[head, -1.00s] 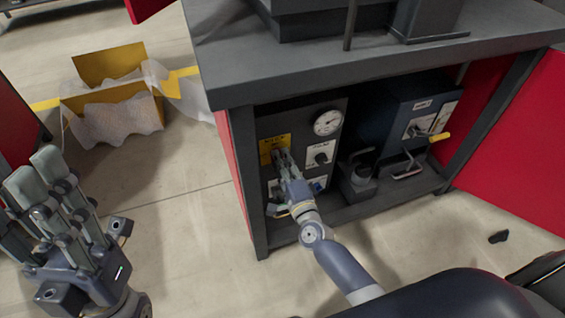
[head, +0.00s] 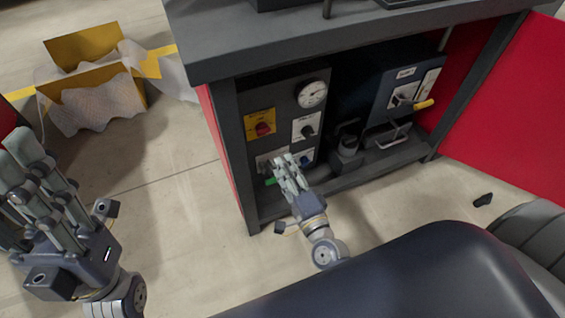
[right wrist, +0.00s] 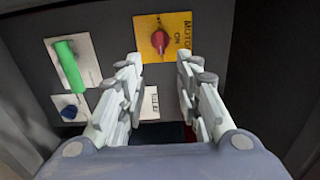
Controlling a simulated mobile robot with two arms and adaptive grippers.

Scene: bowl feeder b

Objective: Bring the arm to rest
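My right gripper (head: 284,166) is in front of the lower part of the control panel (head: 287,92) in the open cabinet. Its fingers stand apart with nothing between them, as the right wrist view (right wrist: 160,70) shows. The red rotary switch (head: 263,129) on its yellow plate is clear of the fingers; in the right wrist view the red knob (right wrist: 159,41) lies beyond the fingertips. My left gripper (head: 35,185) is raised over the floor at the left, its fingers extended and empty, partly cut off by the frame.
The grey cabinet top (head: 330,45) overhangs the panel. A dark blue unit (head: 395,90) with a yellow-tipped lever (head: 424,104) stands to the right. The red door (head: 510,110) is open. A yellow box (head: 95,75) with clear wrap sits on the floor at left.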

